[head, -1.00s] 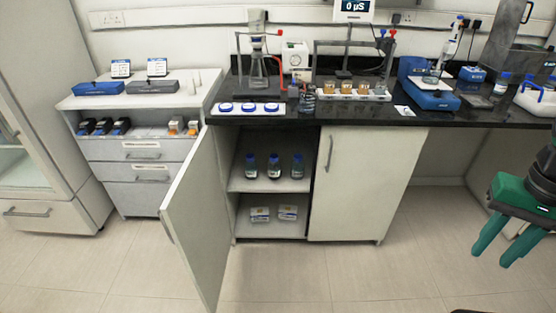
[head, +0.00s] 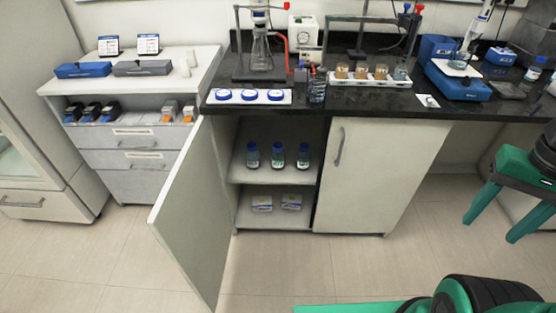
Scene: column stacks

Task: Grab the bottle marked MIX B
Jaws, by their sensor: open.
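Three small bottles with blue caps stand upright in a row on the upper shelf of the open cupboard: the left bottle (head: 252,155), the middle bottle (head: 278,156) and the right bottle (head: 303,156). Their labels are too small to read, so I cannot tell which is marked MIX B. My gripper (head: 493,228) is at the right edge, its two green fingers apart with nothing between them. In the picture it is well right of the bottles and touches none of them.
The left cupboard door (head: 190,215) is swung open to the left of the shelves; the right door (head: 365,175) is shut. Small boxes (head: 262,202) lie on the lower shelf. The black worktop (head: 400,103) overhangs the shelves. The floor in front is clear.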

